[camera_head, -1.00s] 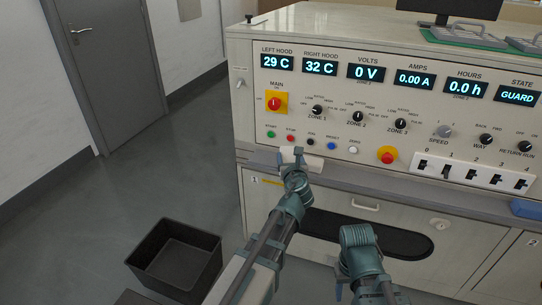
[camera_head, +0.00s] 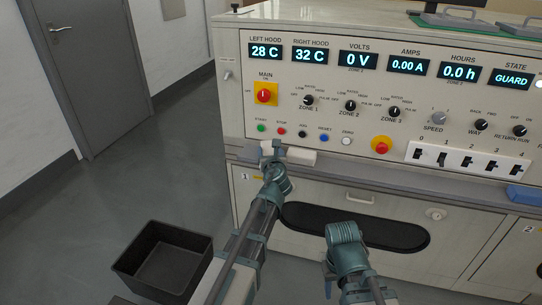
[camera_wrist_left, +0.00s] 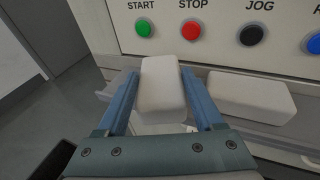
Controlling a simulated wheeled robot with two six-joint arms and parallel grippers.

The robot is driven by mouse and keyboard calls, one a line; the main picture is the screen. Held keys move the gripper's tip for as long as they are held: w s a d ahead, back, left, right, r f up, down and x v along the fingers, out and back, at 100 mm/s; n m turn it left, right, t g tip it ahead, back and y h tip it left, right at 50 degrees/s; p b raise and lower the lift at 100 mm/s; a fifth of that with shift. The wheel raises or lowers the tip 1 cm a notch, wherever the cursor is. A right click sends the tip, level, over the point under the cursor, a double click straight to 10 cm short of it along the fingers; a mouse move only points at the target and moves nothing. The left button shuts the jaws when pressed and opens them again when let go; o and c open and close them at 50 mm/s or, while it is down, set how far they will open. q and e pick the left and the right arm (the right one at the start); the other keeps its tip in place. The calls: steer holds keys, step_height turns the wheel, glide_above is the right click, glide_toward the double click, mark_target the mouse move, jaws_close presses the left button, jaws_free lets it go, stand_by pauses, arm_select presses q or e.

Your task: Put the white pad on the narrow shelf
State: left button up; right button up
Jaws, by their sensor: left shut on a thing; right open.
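My left gripper (camera_head: 272,152) is shut on a white pad (camera_wrist_left: 163,88), which sits between its two blue fingers in the left wrist view. It is at the front of the panel, at the narrow shelf (camera_head: 390,180), below the green and red buttons. I cannot tell whether the held pad touches the shelf. A second white pad (camera_head: 301,157) rests on the shelf just right of the gripper; it also shows in the left wrist view (camera_wrist_left: 250,97). My right gripper (camera_head: 330,280) is low in front of the cabinet, open, its fingers mostly hidden.
The red stop knob (camera_head: 381,145) and several switches (camera_head: 468,160) stick out above the shelf. A black bin (camera_head: 164,259) stands on the floor at left. The floor by the door is clear.

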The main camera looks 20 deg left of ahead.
arm_select(q)
steer(key=shift+f+b, duration=0.5)
steer(key=shift+b, duration=0.05)
steer(key=o, duration=1.3)
steer(key=shift+o, duration=0.2)
steer(key=shift+r, duration=0.1)
steer(key=shift+r+p, duration=0.6)
steer(key=shift+p, duration=0.1)
steer(key=p+v, duration=0.2)
steer(key=v, duration=1)
steer(key=shift+f, duration=0.1)
